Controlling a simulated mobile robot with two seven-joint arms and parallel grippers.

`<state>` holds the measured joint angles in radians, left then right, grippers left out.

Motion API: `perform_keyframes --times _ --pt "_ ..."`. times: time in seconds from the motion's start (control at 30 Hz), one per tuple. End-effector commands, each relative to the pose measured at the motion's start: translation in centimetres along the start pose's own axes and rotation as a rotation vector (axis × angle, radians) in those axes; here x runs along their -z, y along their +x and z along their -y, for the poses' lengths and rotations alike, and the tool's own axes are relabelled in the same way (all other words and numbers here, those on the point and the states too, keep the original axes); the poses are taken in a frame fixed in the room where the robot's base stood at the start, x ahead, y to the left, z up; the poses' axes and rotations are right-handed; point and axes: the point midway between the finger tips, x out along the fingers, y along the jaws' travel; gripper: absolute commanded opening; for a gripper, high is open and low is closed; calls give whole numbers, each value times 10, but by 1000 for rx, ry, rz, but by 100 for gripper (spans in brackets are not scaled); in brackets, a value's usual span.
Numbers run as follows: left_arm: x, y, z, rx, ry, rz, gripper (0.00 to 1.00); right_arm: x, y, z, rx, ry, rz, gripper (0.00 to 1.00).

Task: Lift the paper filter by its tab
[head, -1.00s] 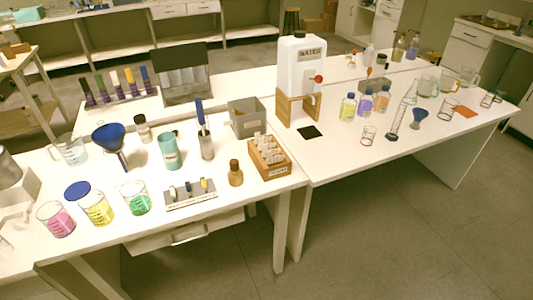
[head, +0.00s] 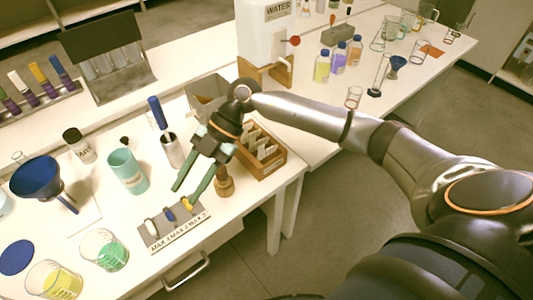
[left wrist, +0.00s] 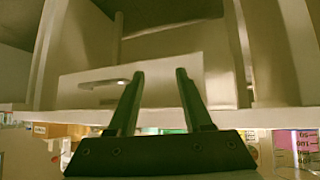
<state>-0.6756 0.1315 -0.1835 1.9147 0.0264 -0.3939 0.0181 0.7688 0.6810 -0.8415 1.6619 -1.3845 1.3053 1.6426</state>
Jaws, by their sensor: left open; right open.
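I cannot pick out a paper filter for certain. A blue funnel (head: 38,177) stands at the left of the near table, with a white sheet-like patch (head: 85,218) beside it. A grey labelled holder (head: 172,228) at the front carries small white, blue and yellow pieces. My right gripper (head: 187,194) is open and empty, its green fingers pointing down just above this holder near the blue and yellow pieces. My left gripper (left wrist: 160,76) is open and empty in the left wrist view, in front of the table's drawer; it is not in the head view.
A brown bottle (head: 224,184) stands close beside my right fingers. A wooden box with white cards (head: 279,163) is to the right. A teal cup (head: 127,172), a metal cup (head: 172,150) and beakers of green (head: 104,252) and yellow liquid (head: 54,282) stand to the left.

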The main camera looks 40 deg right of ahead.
Motion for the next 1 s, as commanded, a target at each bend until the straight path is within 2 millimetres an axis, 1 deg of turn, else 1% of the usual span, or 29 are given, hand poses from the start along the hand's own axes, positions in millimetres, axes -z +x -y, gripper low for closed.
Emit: perform_keyframes --times 0.03,0.07,0.1,0.17,0.2,0.3,0.4,0.47,0.53,0.8,1.0 --pt "-3 2 0 0 0 2 50 -25 -25 2 55 40 146 41" --pt "-4 2 0 -1 0 2 50 -38 -40 4 84 76 231 41" --pt "-6 3 0 -1 -1 4 50 -54 -61 7 114 128 339 41" --pt "-8 4 0 -1 -1 5 50 -74 -93 11 140 209 490 41" --pt "-9 4 0 -1 -1 6 50 -84 -114 14 148 262 577 41" --pt "-10 5 0 -1 -1 7 50 -100 -158 20 146 376 748 41" --pt "-10 5 0 -2 -1 7 50 -107 -183 24 137 448 846 41" --pt "-10 5 -1 -2 -1 7 50 -110 -190 27 135 472 875 41" --pt "-9 4 -1 -2 -1 7 50 -116 -189 30 134 486 889 41" --pt "-6 2 -1 -2 -1 6 50 -150 -158 44 135 483 885 41" --pt "-6 2 -1 -1 -1 6 50 -161 -148 49 134 481 885 41"
